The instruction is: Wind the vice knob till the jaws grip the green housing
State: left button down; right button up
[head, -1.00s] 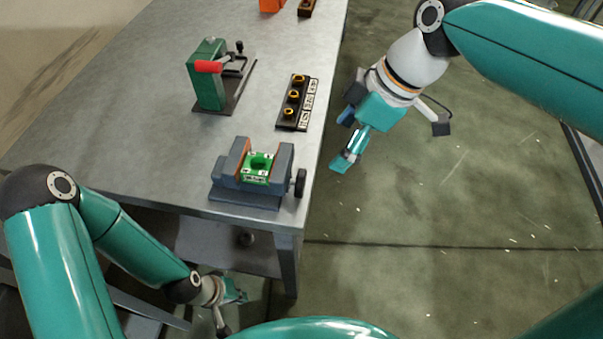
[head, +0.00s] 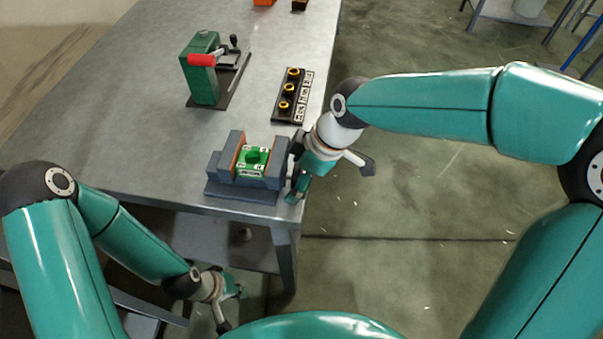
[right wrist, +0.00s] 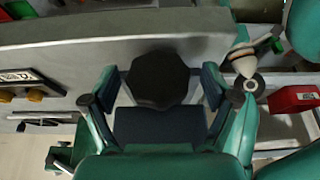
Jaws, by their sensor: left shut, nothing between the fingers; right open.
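The grey vice (head: 243,190) stands near the table's front right corner, with orange-brown jaw faces. The green housing (head: 252,162) sits between the jaws; whether both jaws touch it I cannot tell. The black vice knob (right wrist: 158,80) shows in the right wrist view between the fingers of my right gripper (right wrist: 160,92), which is open around it. In the head view my right gripper (head: 297,187) is at the vice's right side and mostly hides the knob. My left gripper (head: 238,291) is shut and empty, low in front of the table, away from the vice.
A black strip with several brass rings (head: 291,97) lies behind the vice near the right edge.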

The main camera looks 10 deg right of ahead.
jog(key=c, duration=1.1)
jog(key=shift+d, duration=0.4)
jog(key=shift+c, duration=0.2)
jog(key=shift+a, duration=0.25)
jog(key=shift+a+g, duration=0.15)
jog(key=shift+g, duration=0.15)
jog(key=shift+p, duration=0.4)
